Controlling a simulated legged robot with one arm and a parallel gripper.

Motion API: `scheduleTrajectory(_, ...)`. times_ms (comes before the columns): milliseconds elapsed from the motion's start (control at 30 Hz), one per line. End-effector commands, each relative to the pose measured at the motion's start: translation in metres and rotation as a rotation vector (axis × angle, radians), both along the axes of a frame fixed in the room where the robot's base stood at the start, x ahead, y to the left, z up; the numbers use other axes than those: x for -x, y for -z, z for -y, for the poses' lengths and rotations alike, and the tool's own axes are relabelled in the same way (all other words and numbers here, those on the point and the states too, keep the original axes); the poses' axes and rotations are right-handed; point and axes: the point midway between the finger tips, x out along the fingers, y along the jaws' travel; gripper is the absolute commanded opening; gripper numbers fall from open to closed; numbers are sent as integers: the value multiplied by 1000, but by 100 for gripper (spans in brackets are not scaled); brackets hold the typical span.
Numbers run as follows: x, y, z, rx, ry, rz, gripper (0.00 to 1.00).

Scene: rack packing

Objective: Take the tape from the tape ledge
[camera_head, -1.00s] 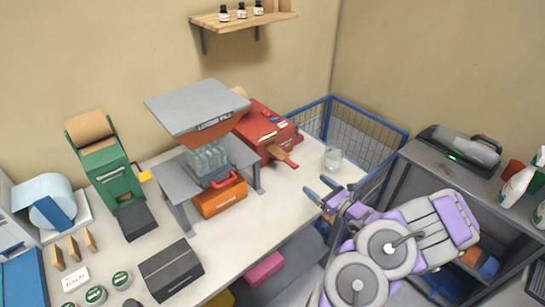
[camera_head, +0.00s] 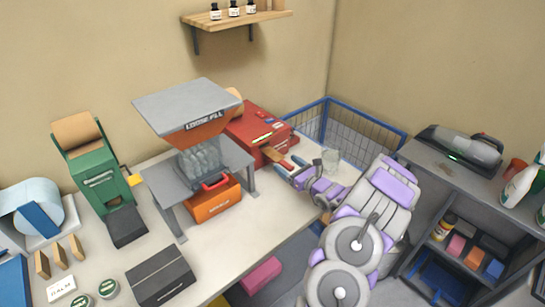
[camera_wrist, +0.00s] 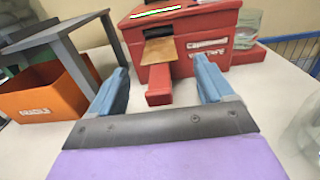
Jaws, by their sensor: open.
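The red tape machine (camera_head: 262,132) stands at the back of the bench. A tan tape strip (camera_wrist: 162,50) sticks out of its front, above a narrow red ledge (camera_wrist: 158,86). The tape strip also shows in the head view (camera_head: 271,156), just beyond my fingertips. My gripper (camera_head: 291,163) is open and empty, facing the machine. In the wrist view its blue fingers (camera_wrist: 160,66) stand on either side of the strip and ledge, with a gap on both sides. I cannot tell how far the fingertips are from the tape.
The grey loose-fill stand (camera_wrist: 72,60) with an orange bin (camera_wrist: 35,92) is close on the left. A clear glass jar (camera_head: 330,161) stands on the right, near the bench edge. A blue wire basket (camera_head: 350,130) is behind it.

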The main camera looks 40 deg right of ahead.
Motion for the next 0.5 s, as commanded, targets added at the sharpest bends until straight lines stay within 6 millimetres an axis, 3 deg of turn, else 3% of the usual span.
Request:
scheduleTrajectory(200, -22, -1, -6, 7, -1, 1, 81)
scheduleTrajectory(467, -24, -3, -9, 7, 0, 1, 81)
scheduleTrajectory(500, -24, -3, -8, 6, 1, 0, 77)
